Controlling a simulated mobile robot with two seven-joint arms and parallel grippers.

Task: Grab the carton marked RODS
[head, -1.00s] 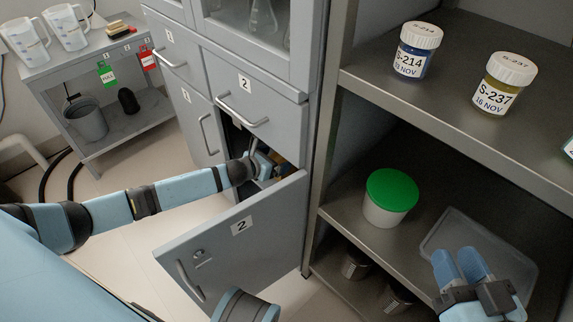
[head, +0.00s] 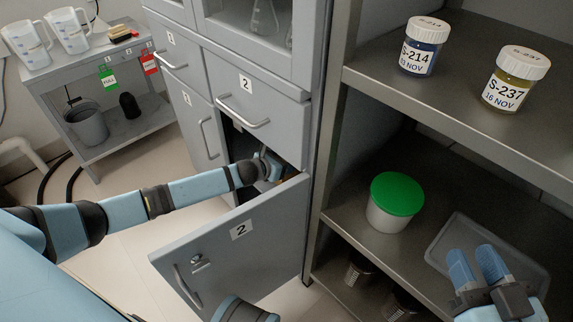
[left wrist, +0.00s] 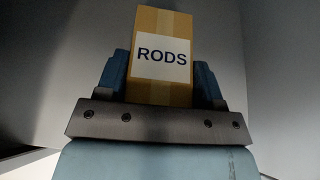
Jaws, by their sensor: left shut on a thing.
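The carton marked RODS (left wrist: 162,58) is a yellow-brown box with a white label, seen in the left wrist view. My left gripper (left wrist: 162,78) is shut on it, with one blue finger against each side. In the head view my left arm reaches into the cabinet behind the open lower door marked 2 (head: 235,245). The left fingers and most of the carton are hidden there. My right gripper (head: 477,268) is empty with its blue fingers a little apart, above a grey tray (head: 450,236) on the lower shelf.
A white tub with a green lid (head: 396,200) stands on the lower shelf. Jars S-214 (head: 424,47) and S-237 (head: 513,80) stand on the upper shelf. The drawer marked 2 (head: 250,105) is closed above the opening. A side table (head: 90,70) stands at the left.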

